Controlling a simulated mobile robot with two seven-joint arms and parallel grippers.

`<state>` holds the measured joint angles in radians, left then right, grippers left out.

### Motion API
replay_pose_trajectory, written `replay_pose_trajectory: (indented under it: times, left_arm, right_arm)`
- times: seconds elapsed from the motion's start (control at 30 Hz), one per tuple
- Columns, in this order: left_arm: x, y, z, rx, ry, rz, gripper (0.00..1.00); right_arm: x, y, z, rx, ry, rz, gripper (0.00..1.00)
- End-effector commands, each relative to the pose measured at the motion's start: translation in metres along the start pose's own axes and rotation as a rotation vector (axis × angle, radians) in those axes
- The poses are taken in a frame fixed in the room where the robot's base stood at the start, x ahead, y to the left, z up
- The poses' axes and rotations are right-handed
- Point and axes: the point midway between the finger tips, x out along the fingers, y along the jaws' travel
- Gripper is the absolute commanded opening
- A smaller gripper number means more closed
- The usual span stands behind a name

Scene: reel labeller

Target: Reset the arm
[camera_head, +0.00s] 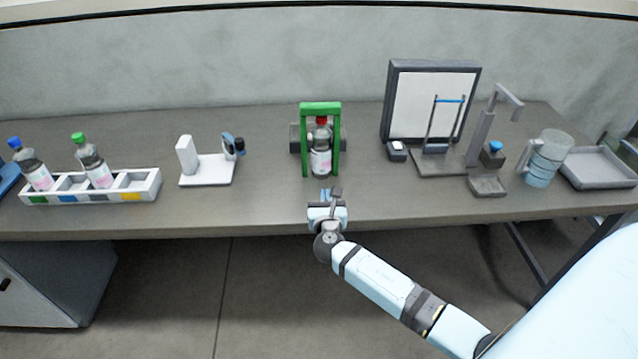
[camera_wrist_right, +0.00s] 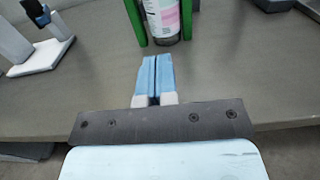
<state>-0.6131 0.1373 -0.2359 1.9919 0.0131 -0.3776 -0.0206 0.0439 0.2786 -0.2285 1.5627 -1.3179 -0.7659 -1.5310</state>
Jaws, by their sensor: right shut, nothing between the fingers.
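My right arm reaches in from the lower right in the head view. Its gripper (camera_head: 331,194) is over the front part of the table, just in front of the green frame (camera_head: 305,140). In the right wrist view the gripper's two light blue fingers (camera_wrist_right: 156,76) are together with nothing between them. A bottle with a red cap and a pink and white label (camera_head: 320,160) stands upright inside the green frame. Its lower part also shows in the right wrist view (camera_wrist_right: 163,22), a little beyond the fingertips and apart from them. My left gripper is not in view.
A white stand (camera_head: 207,170) is left of the green frame. To the right are a white-panelled board (camera_head: 415,100), a grey stand (camera_head: 481,130), a blue cup (camera_head: 540,172) and a grey tray (camera_head: 600,182).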

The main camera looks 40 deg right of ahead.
Motion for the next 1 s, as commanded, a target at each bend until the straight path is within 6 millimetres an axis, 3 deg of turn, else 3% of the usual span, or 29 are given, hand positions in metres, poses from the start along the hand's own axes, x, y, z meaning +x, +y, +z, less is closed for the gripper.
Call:
replay_pose_trajectory:
  times: [0.27, 0.37, 0.47, 0.63, 0.7, 0.8, 0.9, 1.0]
  left_arm:
    - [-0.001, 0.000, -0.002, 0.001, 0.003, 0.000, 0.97]
    - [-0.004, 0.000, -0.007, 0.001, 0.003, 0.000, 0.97]
    - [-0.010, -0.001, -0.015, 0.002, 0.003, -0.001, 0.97]
    - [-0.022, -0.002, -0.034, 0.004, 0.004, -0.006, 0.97]
    - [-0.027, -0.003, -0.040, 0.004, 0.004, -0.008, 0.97]
    - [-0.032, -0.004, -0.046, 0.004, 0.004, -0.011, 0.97]
    - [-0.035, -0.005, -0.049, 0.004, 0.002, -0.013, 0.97]
    - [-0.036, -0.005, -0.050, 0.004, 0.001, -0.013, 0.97]
  right_arm:
    - [-0.006, 0.000, -0.001, 0.014, 0.008, 0.003, 0.00]
    - [-0.025, 0.001, -0.014, 0.143, 0.079, 0.024, 0.00]
    - [-0.068, 0.004, -0.040, 0.455, 0.245, 0.048, 0.00]
    - [-0.186, 0.014, -0.076, 1.273, 0.655, -0.063, 0.00]
    - [-0.233, 0.018, -0.077, 1.609, 0.806, -0.179, 0.00]
    - [-0.288, 0.021, -0.069, 2.024, 0.970, -0.382, 0.00]
    - [-0.326, 0.022, -0.057, 2.325, 1.067, -0.578, 0.00]
    - [-0.345, 0.022, -0.048, 2.505, 1.113, -0.716, 0.00]
